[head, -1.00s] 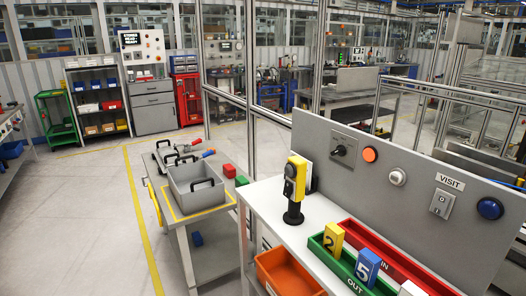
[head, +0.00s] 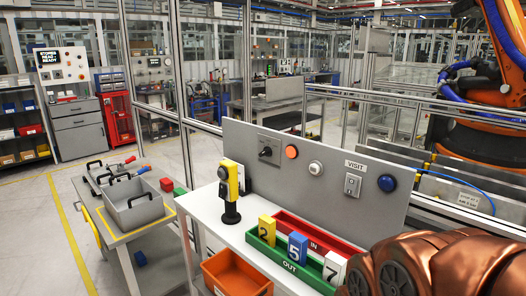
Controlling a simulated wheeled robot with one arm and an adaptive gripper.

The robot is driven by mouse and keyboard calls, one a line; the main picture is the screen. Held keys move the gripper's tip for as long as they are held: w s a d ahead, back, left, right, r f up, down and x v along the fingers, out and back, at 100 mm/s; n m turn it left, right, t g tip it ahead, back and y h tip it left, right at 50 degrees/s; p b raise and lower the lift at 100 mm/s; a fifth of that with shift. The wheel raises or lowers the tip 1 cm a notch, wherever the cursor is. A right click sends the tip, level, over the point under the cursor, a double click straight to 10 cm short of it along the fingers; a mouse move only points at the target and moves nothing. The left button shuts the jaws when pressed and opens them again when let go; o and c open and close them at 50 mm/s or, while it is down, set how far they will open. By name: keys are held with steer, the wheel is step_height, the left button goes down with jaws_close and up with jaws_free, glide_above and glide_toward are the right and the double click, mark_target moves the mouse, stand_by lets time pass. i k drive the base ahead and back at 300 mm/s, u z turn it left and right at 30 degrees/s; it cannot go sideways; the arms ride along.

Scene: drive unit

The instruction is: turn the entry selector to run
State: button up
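The likely entry selector is a black rotary knob (head: 265,152) on a small grey plate, near the left end of the upright grey panel (head: 240,140). Its lever looks roughly sideways, but the markings are too small to read, so I cannot tell its position. My gripper is not in view. A copper-coloured part of my arm (head: 430,265) shows at the lower right, in front of the bench and well apart from the knob.
The panel also carries an orange button (head: 291,152), a white button (head: 315,168), a VISIT rocker switch (head: 352,185) and a blue button (head: 387,183). A yellow and black post device (head: 229,184) stands before the panel's left end. Numbered blocks sit in trays in front.

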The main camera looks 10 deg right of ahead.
mark_target(267, 151)
steer(key=k, duration=0.55)
steer(key=u, duration=0.9)
steer(key=i, duration=1.05)
steer(key=u, duration=0.3)
steer(key=i, duration=1.4)
steer(key=z, duration=0.65)
